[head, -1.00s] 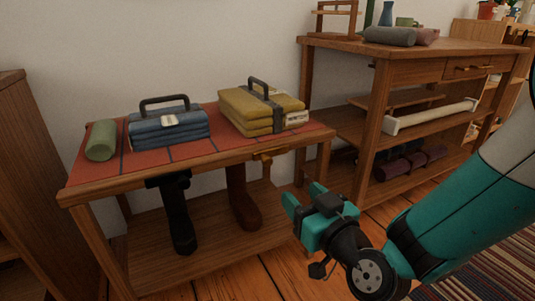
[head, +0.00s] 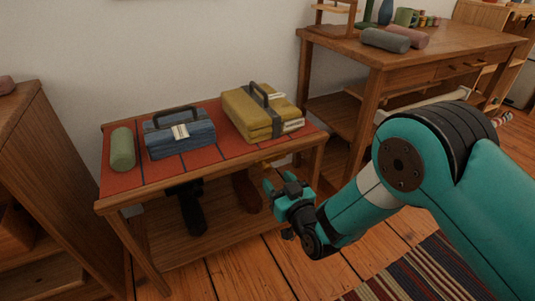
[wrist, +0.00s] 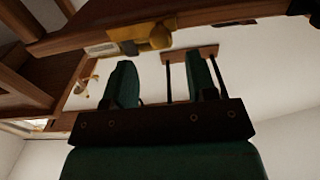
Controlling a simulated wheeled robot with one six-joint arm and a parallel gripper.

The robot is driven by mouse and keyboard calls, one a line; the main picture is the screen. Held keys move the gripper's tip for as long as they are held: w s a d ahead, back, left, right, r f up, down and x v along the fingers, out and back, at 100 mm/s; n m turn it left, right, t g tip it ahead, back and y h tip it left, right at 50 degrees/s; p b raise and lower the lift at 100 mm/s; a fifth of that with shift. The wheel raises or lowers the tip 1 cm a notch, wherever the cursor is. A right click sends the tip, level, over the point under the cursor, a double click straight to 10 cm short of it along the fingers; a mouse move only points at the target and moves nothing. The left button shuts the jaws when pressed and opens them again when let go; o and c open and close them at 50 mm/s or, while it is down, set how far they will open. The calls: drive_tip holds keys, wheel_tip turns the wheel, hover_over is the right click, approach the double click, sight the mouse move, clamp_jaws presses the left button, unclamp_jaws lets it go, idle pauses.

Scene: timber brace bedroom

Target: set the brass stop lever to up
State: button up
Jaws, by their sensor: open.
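The brass stop lever (head: 267,165) is a small yellowish fitting on the front edge of the low wooden bench, near its right end. Which way the lever points is hard to tell. My gripper (head: 281,184) is open and empty, just in front of and below the lever in the head view. In the wrist view its two teal fingers (wrist: 161,75) are spread, with the brass piece beyond their tips; no contact shows.
The low bench (head: 150,188) carries a green roll (head: 122,149), a blue bundle (head: 180,140) and a yellow bundle (head: 245,118). Dark boots (head: 192,212) stand beneath. A taller table (head: 350,60) stands to the right, a wooden cabinet (head: 50,150) at left. Floor in front is open.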

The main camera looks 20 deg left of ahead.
sight(268, 170)
drive_tip(key=shift+w+a+r+p, duration=0.2)
drive_tip(key=shift+r+p, duration=0.15)
drive_tip(key=shift+p, duration=0.25)
drive_tip(key=x, duration=0.1)
drive_tip(key=b+x, duration=0.1)
drive_tip(key=x, duration=0.1)
drive_tip(key=f+b+x, duration=0.1)
drive_tip(key=x, duration=0.1)
drive_tip(key=shift+w+a+r, duration=0.1)
drive_tip(key=shift+w+a, duration=0.15)
drive_tip(key=shift+a, duration=0.05)
drive_tip(key=shift+c, duration=0.5)
clamp_jaws()
